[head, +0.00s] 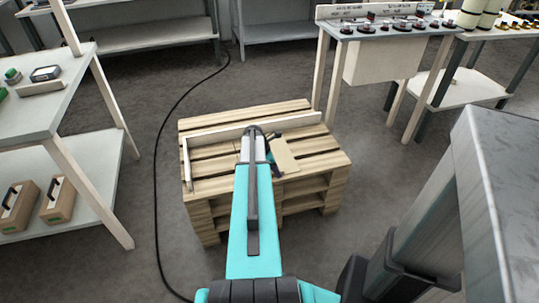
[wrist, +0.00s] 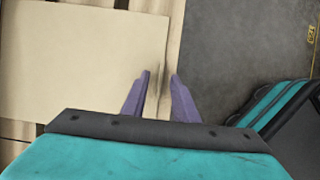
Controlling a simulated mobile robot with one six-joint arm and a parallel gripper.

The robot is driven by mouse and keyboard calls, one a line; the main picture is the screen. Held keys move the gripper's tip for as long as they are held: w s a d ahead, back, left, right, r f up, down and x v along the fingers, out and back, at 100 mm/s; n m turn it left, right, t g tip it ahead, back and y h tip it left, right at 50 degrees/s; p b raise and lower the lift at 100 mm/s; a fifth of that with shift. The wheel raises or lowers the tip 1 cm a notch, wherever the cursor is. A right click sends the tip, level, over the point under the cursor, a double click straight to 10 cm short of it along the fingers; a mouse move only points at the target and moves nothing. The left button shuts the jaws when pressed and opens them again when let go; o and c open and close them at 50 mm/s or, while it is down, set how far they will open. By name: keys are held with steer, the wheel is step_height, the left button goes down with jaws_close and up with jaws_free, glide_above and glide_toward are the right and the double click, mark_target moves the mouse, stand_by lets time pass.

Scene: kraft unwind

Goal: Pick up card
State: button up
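The card, a plain tan rectangle (head: 285,155), is at the right part of the wooden pallet's top in the head view. In the wrist view the card (wrist: 80,60) fills the upper left, its right edge running down toward my fingers. My gripper (wrist: 160,77) shows two purple fingers with a gap between them. The left finger overlaps the card and the right one lies just past its edge; whether either touches it I cannot tell. In the head view my arm hides most of the gripper.
The wooden pallet (head: 205,170) has raised pale strips along its back and left sides. A shelf table (head: 45,105) stands at the left, a bench with knobs (head: 385,40) behind right. A black cable (head: 156,160) lies on the floor left of the pallet.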

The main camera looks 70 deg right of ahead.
steer(key=shift+s+d+f, duration=0.1)
steer(key=shift+f, duration=0.25)
steer(key=shift+c, duration=0.3)
jaws_close()
